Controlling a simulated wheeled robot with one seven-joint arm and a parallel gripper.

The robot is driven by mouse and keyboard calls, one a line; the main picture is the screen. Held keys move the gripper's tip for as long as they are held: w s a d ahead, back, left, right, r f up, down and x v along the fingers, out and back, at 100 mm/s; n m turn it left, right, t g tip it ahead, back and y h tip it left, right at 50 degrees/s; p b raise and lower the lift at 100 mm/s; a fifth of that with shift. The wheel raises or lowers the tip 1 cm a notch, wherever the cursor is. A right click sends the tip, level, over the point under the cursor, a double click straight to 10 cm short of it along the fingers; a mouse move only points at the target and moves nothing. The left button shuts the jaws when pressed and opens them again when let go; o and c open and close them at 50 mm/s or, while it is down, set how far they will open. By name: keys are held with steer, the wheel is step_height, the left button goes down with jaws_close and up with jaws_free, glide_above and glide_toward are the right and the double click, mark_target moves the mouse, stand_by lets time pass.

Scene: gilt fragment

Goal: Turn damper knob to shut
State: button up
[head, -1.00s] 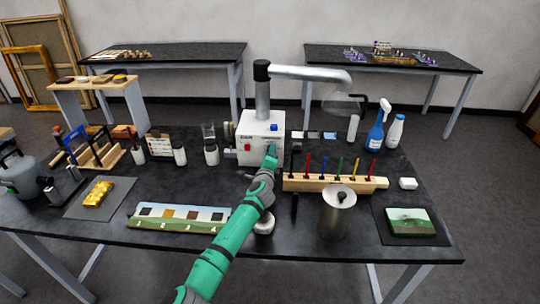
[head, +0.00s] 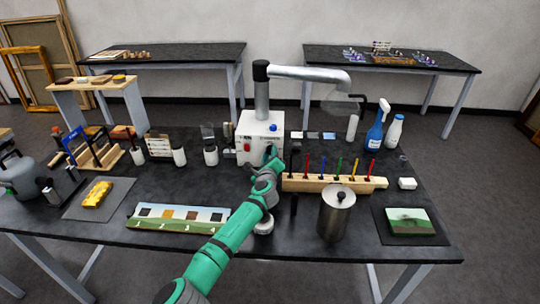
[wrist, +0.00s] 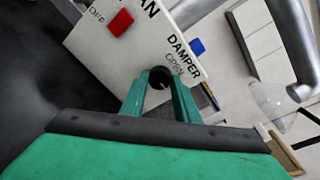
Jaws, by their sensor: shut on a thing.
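The white fan control box (head: 258,130) stands at the middle of the dark table. In the wrist view its face (wrist: 120,60) is tilted and bears the words DAMPER and OPEN. The dark round damper knob (wrist: 158,75) sits just below the word OPEN. My gripper (wrist: 160,86) is shut on the knob, with one green finger on each side. In the head view my gripper (head: 271,154) is at the box's lower right front and hides the knob. The knob's pointer and any shut mark cannot be made out.
A red switch (wrist: 121,22) marked OFF is on the same face; a blue part (wrist: 197,46) is beside DAMPER. A wooden rack (head: 330,183) of coloured tools stands close right of my wrist, with a metal can (head: 335,218) in front. A painted strip (head: 178,217) lies left.

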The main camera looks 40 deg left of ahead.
steer(key=o, duration=1)
steer(key=shift+a, duration=0.1)
steer(key=shift+o, duration=0.2)
steer(key=shift+s, duration=0.15)
steer(key=v, duration=1)
steer(key=shift+s+d, duration=0.25)
